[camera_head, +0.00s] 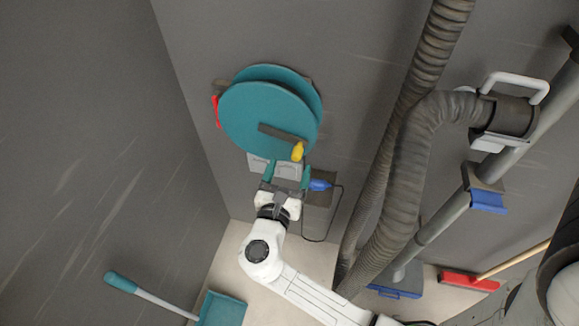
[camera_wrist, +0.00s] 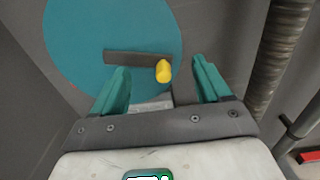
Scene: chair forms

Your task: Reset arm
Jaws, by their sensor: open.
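My gripper (camera_head: 287,174) is at the end of my white arm, in the middle of the head view. Its two teal fingers are apart with nothing between them. In the wrist view the open gripper (camera_wrist: 160,88) faces a round teal disc (camera_wrist: 80,45). The disc also shows in the head view (camera_head: 250,115), as a wheel-like reel on the grey wall. A dark crank bar with a yellow knob (camera_head: 298,151) is on its face. In the wrist view the knob (camera_wrist: 163,71) appears just beyond the fingers; I cannot tell the gap.
Thick corrugated hoses (camera_head: 405,185) and a grey pipe (camera_head: 440,222) run to the right of my arm. A blue-handled item (camera_head: 320,185) with a cable is close to my gripper. A teal dustpan (camera_head: 220,309) and a red broom (camera_head: 468,281) are low down. The left wall area is clear.

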